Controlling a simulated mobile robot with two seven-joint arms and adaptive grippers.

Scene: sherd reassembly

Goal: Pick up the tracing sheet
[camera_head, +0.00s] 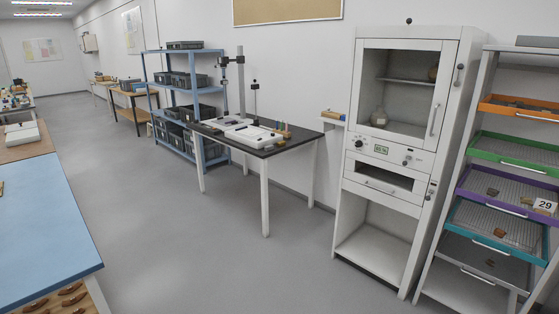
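I cannot make out a tracing sheet for certain in the head view. A flat white item (252,136) lies on the black-topped table (283,145) near the middle, among small objects; I cannot tell what it is. Another white item (21,134) lies on the brown table (30,149) at the left and looks thicker than a sheet. Neither of my grippers is in view.
A blue-topped table (45,235) fills the lower left, with sherds on a shelf below. A blue shelf unit (181,52) with dark crates, a white cabinet (448,60) and a rack of coloured trays (505,153) line the right wall. Grey floor (185,240) between is clear.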

